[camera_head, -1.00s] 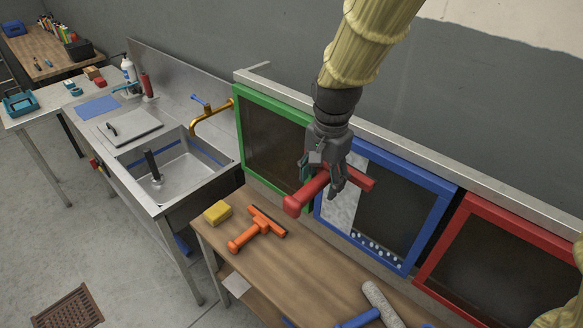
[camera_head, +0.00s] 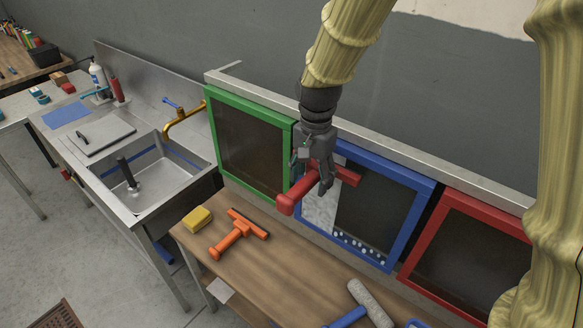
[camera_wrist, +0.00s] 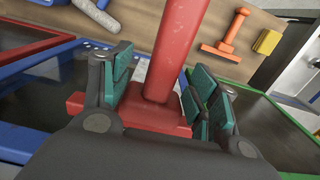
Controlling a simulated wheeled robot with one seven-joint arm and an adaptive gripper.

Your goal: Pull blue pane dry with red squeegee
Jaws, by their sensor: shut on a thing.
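My gripper (camera_head: 318,182) is shut on the red squeegee (camera_head: 290,202) in the head view. In the wrist view the squeegee's red handle (camera_wrist: 178,45) stands between the teal finger pads. The blue-framed pane (camera_head: 419,187) is behind and to the right of the gripper. The squeegee's head overlaps the pane's upper left in the picture; I cannot tell whether it touches. A whitish wet band (camera_head: 321,212) runs down the pane's left side, with pale droplets (camera_head: 362,246) along the bottom. The rest of the glass looks dark and clear.
A green-framed pane (camera_head: 247,98) is at left and a red-framed pane (camera_head: 463,209) at right. A sink (camera_head: 160,176) stands left.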

